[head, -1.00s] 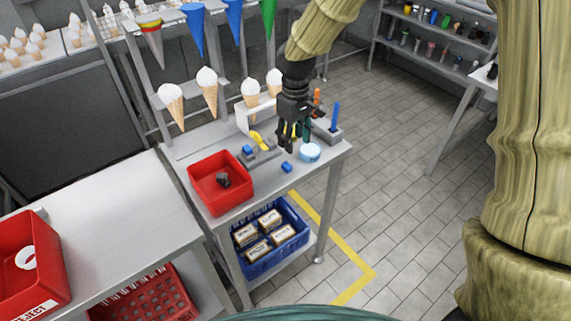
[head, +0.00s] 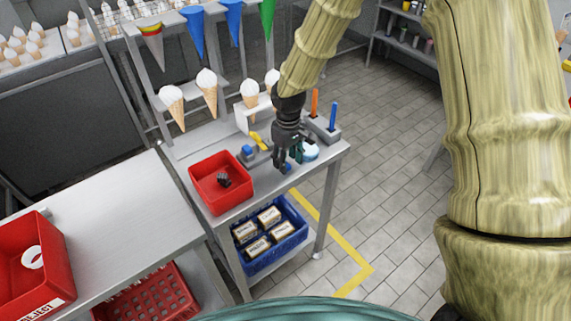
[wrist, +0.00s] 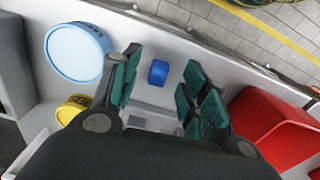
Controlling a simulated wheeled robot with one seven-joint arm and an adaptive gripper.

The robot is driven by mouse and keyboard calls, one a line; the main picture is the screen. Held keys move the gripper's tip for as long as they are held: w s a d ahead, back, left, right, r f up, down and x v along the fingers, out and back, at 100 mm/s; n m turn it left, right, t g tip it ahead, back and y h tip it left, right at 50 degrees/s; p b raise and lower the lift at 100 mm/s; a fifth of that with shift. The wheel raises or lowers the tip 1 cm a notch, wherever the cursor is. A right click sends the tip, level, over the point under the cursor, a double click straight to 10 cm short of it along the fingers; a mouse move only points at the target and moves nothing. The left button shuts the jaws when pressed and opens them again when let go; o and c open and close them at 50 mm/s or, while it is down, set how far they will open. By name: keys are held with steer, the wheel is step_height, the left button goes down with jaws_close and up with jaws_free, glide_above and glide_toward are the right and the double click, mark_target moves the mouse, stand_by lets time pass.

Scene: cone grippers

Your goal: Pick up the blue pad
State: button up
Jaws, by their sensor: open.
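The blue pad (wrist: 158,73) is a small blue piece lying on the grey worktable. In the wrist view it shows in the gap between the two teal-lined fingers of my gripper (wrist: 161,78), apart from both. My gripper is open and empty. In the head view my gripper (head: 284,161) points down over the table's front part, and its fingers partly hide the blue pad (head: 287,168).
A round light-blue tub (wrist: 76,52) and a yellow round item (wrist: 72,108) lie left of the fingers. A red bin (head: 221,182) stands left of my gripper in the head view. A grey holder (head: 323,128) with upright orange and blue sticks stands behind right.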

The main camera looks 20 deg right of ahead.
steer(key=shift+f, duration=1.15)
steer(key=shift+c, duration=0.4)
steer(key=c, duration=0.8)
steer(key=shift+o, duration=0.2)
steer(key=shift+r, duration=0.2)
steer(key=shift+r, duration=0.55)
steer(key=shift+r+b, duration=0.65)
steer(key=shift+r, duration=0.25)
steer(key=s+d+b, duration=0.1)
steer(key=s, duration=0.4)
steer(key=s+d+r+b, duration=0.1)
steer(key=s+d, duration=0.1)
steer(key=s, duration=0.3)
steer(key=s+d+b, duration=0.1)
steer(key=s+b, duration=0.1)
steer(key=s, duration=0.3)
steer(key=shift+s+d+r, duration=0.1)
steer(key=shift+d+r, duration=0.2)
steer(key=shift+r, duration=0.1)
steer(key=shift+s+r+p, duration=0.1)
steer(key=shift+r+p, duration=2.25)
steer(key=shift+p, duration=0.1)
